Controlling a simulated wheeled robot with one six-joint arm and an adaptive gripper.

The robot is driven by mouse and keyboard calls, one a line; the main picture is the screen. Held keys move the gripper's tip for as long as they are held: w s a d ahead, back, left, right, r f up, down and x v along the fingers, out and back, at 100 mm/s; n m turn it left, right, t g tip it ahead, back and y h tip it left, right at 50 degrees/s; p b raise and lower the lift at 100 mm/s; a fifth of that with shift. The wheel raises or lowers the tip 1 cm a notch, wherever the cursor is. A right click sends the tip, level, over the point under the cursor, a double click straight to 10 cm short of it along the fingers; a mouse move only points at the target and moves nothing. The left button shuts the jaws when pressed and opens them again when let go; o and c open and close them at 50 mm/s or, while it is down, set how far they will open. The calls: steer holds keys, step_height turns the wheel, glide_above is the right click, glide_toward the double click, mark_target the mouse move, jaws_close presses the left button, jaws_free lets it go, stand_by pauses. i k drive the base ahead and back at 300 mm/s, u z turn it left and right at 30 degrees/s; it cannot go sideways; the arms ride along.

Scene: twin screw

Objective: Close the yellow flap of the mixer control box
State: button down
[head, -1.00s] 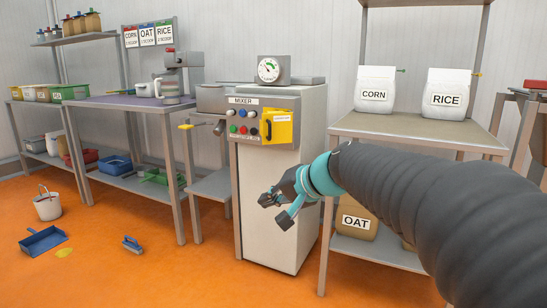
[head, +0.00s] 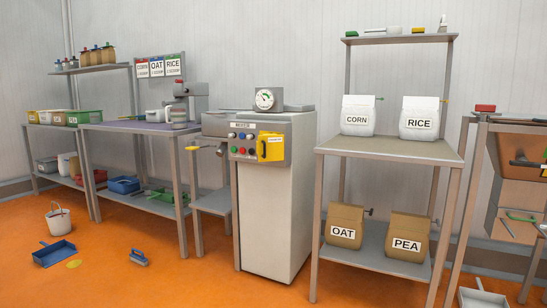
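The mixer control box (head: 243,137) is a grey unit on top of a tall pale cabinet, with a MIXER label and several coloured buttons. The yellow flap (head: 273,148) is at the right part of its front face, with a dark handle on its left side and a small label near its top. I cannot tell from this distance whether the flap lies flush with the face or stands a little off it. My gripper is not in view, and nothing covers the flap.
A round gauge (head: 264,99) stands on top of the mixer. A yellow-tipped lever (head: 192,148) sticks out at its left. A metal shelf (head: 388,148) with labelled bags stands close on the right. The orange floor (head: 200,275) in front is mostly clear, with a blue dustpan (head: 54,253) at left.

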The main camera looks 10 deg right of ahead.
mark_target(269, 147)
steer(key=z, duration=0.05)
steer(key=i, duration=1.25)
steer(key=u, duration=0.65)
